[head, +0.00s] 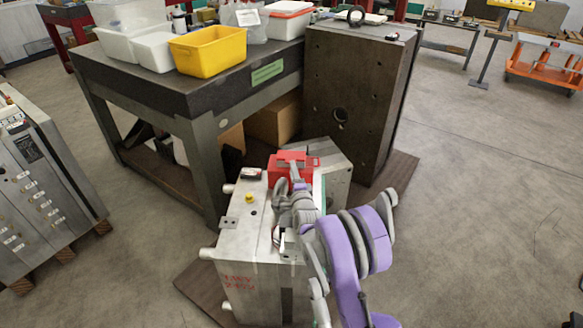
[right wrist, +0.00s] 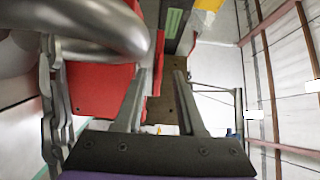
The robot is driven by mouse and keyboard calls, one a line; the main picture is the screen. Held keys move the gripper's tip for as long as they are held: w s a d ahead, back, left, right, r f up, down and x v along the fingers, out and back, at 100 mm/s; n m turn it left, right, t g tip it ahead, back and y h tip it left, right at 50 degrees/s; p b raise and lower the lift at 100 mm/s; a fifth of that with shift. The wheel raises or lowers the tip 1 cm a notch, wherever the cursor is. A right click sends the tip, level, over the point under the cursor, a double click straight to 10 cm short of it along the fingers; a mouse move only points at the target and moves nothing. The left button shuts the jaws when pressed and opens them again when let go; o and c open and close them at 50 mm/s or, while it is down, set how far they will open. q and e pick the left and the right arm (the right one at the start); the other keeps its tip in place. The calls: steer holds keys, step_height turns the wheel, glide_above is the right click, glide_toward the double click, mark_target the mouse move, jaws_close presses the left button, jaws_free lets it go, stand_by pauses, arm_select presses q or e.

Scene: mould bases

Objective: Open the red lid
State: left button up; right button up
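The red lid (head: 282,161) belongs to a small red box on top of the grey metal mould base (head: 236,245) in the head view. My right gripper (head: 294,175) reaches over the mould base to the box and partly covers its front. In the right wrist view, red surfaces (right wrist: 98,92) fill the left side beside and behind the left finger. My right gripper (right wrist: 166,76) is open there, its two fingers apart with nothing held between them. Whether a finger touches the lid cannot be told. My left gripper is not in view.
A dark workbench (head: 205,105) carries white bins (head: 153,51) and a yellow bin (head: 208,52). A tall dark block (head: 360,105) stands just behind the mould base. Another metal mould (head: 35,190) stands at left.

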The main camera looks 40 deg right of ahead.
mark_target(291, 156)
steer(key=shift+x, duration=1.4)
jaws_close()
stand_by(0.4)
